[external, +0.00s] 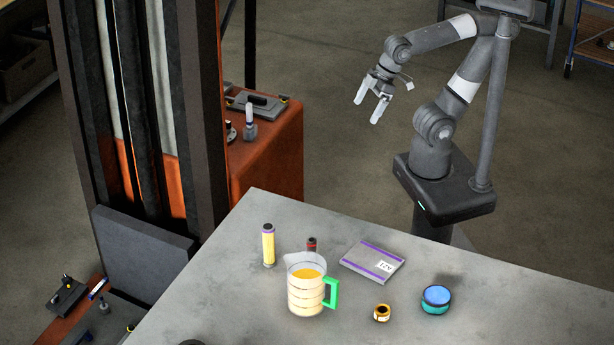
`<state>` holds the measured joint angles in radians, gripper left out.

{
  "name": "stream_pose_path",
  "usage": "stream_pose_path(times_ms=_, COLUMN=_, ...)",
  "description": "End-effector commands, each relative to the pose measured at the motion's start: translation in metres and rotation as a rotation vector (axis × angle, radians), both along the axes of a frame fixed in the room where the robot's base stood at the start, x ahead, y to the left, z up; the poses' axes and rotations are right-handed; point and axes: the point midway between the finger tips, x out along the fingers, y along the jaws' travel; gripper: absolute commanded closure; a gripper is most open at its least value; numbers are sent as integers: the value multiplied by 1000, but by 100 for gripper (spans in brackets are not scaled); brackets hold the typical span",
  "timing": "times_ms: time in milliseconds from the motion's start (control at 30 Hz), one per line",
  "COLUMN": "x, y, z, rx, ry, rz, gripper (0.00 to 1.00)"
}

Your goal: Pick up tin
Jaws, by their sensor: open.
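The tin is most likely the short round teal container with a blue lid (436,299), standing upright on the right part of the grey table (230,290). My gripper (368,107) is open and empty. It is raised in the air beyond the far edge of the table, up and to the left of the tin in the picture, well apart from it. Its two pale fingers point down and to the left. The tin's lid and near side show clearly.
A dark post (140,110) rises at left.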

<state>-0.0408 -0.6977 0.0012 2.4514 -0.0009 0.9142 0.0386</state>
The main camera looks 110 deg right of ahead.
Motion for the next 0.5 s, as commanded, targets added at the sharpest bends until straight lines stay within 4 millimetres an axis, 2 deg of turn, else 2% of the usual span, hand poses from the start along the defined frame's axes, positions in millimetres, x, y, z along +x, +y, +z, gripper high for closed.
stream_pose_path(times_ms=267, x=66, y=67, z=31, rx=51, ry=95, rz=43, gripper=3)
stream_pose_path(times_ms=500, x=115, y=152, z=41, rx=76, ry=182, rz=69, gripper=3)
